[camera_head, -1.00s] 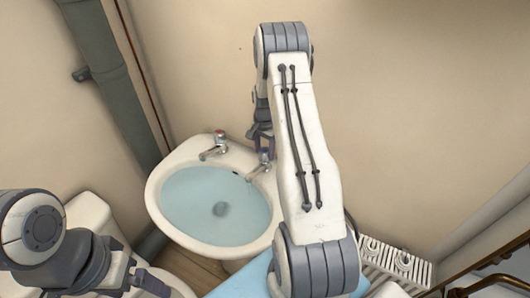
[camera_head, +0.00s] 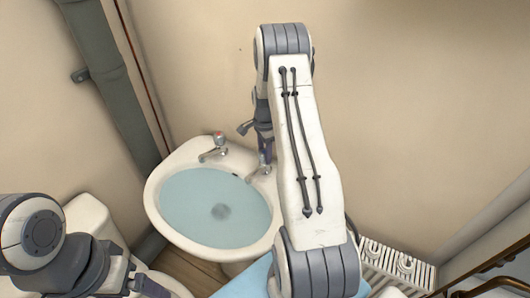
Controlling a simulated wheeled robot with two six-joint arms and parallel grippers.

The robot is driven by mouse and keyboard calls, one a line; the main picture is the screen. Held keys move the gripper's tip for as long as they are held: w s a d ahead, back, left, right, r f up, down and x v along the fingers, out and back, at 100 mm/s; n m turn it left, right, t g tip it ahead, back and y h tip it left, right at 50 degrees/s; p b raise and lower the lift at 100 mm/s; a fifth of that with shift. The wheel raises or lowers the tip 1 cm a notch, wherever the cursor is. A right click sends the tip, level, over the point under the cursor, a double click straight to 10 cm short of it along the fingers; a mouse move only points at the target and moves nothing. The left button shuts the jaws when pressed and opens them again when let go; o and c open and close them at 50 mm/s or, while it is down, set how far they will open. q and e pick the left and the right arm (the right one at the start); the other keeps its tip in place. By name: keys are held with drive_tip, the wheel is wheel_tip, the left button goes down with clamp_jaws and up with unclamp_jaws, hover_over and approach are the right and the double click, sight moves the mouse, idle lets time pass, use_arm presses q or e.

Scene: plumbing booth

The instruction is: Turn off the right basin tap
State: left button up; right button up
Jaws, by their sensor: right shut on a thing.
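The white basin (camera_head: 158,218) stands against the wall and holds bluish water. The right basin tap (camera_head: 258,170) is chrome, at the basin's back right; its spout shows, but its top is hidden by my gripper. My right gripper (camera_head: 265,150) points down over this tap and is shut on its top; my own arm hides part of it. The left basin tap (camera_head: 214,149), with a red mark on top, stands clear at the back. My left gripper (camera_head: 146,287) is low at the left, cut by the bottom edge, and its jaws do not show clearly.
A grey-green pipe (camera_head: 115,100) runs down the wall at the left. A white toilet cistern (camera_head: 92,212) is behind my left arm. A white radiator (camera_head: 400,262) and a light blue surface (camera_head: 240,283) are at the lower right. The wall above the basin is bare.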

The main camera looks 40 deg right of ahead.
sight(264, 152)
drive_tip(key=shift+w+r, duration=0.1)
drive_tip(key=shift+w, duration=0.05)
drive_tip(key=o, duration=1.4)
wheel_tip(264, 152, up, 10)
drive_tip(key=shift+r+b, duration=0.2)
drive_tip(key=shift+b, duration=0.85)
wheel_tip(264, 152, down, 11)
drive_tip(key=shift+r+p, duration=0.2)
drive_tip(key=shift+p, duration=0.85)
